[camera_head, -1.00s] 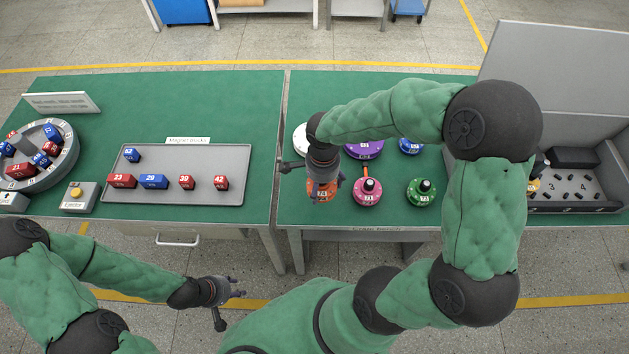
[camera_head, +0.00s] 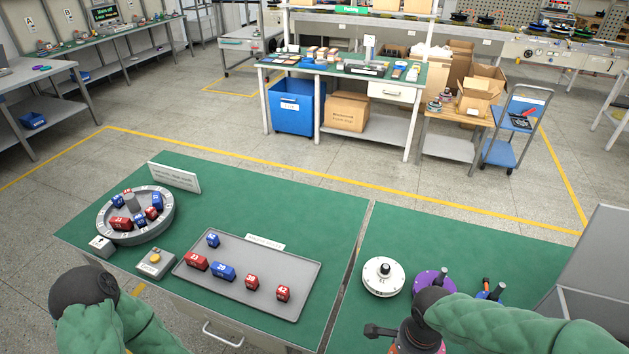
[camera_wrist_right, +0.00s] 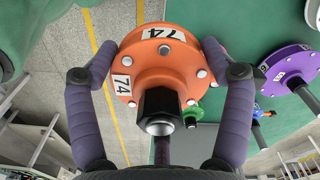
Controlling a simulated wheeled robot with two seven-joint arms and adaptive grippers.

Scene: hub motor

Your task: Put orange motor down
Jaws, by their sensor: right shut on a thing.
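The orange motor (camera_wrist_right: 158,62), a round flange with white "74" labels and a black hub, fills the middle of the right wrist view. My right gripper (camera_wrist_right: 160,48) is shut on it, with purple padded fingers on both sides of its rim. In the head view my right gripper (camera_head: 412,335) is at the bottom edge, in front of the purple motor (camera_head: 430,281); the motor it holds is mostly out of frame there. Whether the orange motor touches the table cannot be told. My left arm (camera_head: 115,320) shows at lower left, but its gripper is out of frame.
A white motor (camera_head: 384,276) stands on the right green table (camera_head: 345,325), left of the purple one. A blue motor (camera_head: 492,291) is farther right. A grey tray (camera_head: 290,305) with several numbered blocks is on the left table. A grey panel (camera_head: 590,260) rises at right.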

